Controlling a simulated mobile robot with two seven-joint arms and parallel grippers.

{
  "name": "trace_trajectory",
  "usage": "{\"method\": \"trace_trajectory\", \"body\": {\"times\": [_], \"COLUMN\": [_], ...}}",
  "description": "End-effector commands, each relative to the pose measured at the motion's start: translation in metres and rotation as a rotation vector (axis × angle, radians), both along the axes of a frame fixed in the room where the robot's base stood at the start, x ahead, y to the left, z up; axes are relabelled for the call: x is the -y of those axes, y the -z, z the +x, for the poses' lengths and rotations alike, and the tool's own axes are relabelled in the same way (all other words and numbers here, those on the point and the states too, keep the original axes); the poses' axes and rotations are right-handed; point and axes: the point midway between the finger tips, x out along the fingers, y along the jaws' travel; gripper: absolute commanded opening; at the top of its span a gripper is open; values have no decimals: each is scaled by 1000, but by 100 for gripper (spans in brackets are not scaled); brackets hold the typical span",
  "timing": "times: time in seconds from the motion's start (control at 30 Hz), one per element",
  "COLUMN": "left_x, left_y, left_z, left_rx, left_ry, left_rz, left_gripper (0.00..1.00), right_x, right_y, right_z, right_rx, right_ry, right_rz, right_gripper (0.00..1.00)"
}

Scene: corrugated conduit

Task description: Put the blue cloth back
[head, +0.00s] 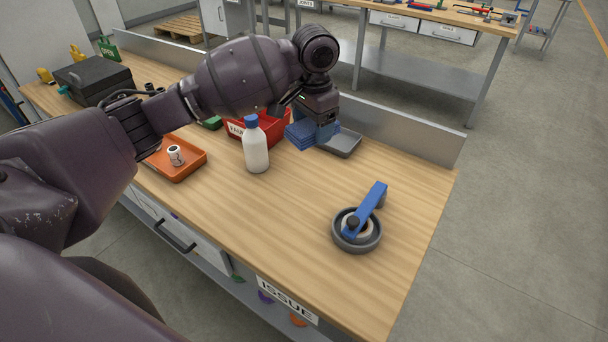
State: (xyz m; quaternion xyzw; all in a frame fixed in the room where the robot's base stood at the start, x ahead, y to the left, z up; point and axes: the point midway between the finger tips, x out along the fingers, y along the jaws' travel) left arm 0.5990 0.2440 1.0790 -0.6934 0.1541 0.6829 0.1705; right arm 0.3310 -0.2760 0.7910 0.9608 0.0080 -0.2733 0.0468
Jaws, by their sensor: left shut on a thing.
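The blue cloth (300,134) is a folded stack-like square at the back of the wooden bench, between the red bin and a grey tray. My left gripper (318,128) points down at the cloth's right side and is shut on it. The fingertips are mostly hidden behind the cloth and the gripper body. I cannot tell whether the cloth touches the bench or hangs just above it. The grey tray (345,146) lies flat just right of the gripper. My right gripper is not in view.
A white bottle with a blue cap (256,150) stands in front of the red bin (235,130). An orange tray (184,170) holds a small white roll. A raised metal edge (400,130) runs behind. The bench's front middle is clear.

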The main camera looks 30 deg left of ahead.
Motion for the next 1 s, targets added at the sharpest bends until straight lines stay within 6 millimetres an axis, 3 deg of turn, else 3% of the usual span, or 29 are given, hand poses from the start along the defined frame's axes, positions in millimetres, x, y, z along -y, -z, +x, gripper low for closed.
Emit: {"method": "trace_trajectory", "body": {"times": [0.4, 1.0], "left_x": [-30, -66], "left_y": [-3, -2], "left_z": [41, 71], "left_rx": [-15, -28], "left_ry": [481, 1232], "left_rz": [1, 0], "left_gripper": [46, 46], "right_x": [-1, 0], "right_y": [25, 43], "right_z": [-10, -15], "right_rx": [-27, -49], "right_ry": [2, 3], "right_rz": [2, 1], "right_gripper": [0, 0]}}
